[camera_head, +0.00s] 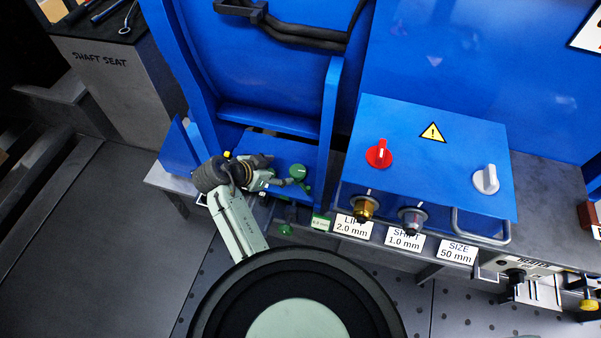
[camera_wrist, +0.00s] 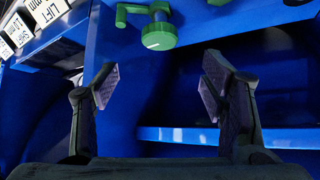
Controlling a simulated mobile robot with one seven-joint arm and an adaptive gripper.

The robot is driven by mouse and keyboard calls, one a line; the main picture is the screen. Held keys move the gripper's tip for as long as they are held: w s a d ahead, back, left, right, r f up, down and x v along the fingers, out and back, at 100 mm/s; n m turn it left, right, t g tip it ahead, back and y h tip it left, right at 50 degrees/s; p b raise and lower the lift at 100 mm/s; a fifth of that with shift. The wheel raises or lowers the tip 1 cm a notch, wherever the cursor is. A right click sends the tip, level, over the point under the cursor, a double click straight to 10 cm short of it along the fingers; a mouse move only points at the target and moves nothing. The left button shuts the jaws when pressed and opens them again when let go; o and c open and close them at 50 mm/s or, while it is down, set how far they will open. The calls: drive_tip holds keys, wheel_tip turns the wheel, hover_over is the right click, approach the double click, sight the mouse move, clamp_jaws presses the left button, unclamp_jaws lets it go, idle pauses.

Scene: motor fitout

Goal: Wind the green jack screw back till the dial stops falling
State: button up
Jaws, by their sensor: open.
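In the head view a green knob (camera_head: 298,171) stands by the blue frame, just beyond my gripper (camera_head: 284,183). In the wrist view my gripper (camera_wrist: 158,88) is open and empty. Its two padded fingers are spread, and the knob is above the gap between them, apart from both. A second green part (camera_head: 286,229) hangs lower, at the bench's front edge. A small green readout (camera_head: 320,223) is beside it; its figures are too small to read surely. I see no needle dial.
A blue box (camera_head: 428,158) with a red knob (camera_head: 379,153) and a white knob (camera_head: 486,179) stands to the right. White labels (camera_head: 352,226) line the bench edge below it. Blue uprights (camera_head: 330,140) and a blue shelf (camera_wrist: 210,135) close in the space around the gripper.

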sight(297, 171)
drive_tip(key=p+x, duration=0.1)
drive_tip(key=x, duration=0.9)
drive_tip(key=shift+w+d+f, duration=0.1)
drive_tip(key=c, duration=1.1)
drive_tip(key=shift+s+n+t+y+p, duration=0.2)
drive_tip(key=shift+n+t+y+p, duration=0.3)
drive_tip(key=shift+n, duration=0.4)
drive_tip(key=shift+c, duration=0.2)
drive_tip(key=shift+w+d+n+t+y, duration=0.1)
drive_tip(key=shift+n+t+y, duration=0.35)
drive_tip(key=shift+n, duration=0.35)
drive_tip(key=o, duration=1.1)
drive_tip(key=shift+o, duration=0.2)
drive_tip(key=v, duration=1.2)
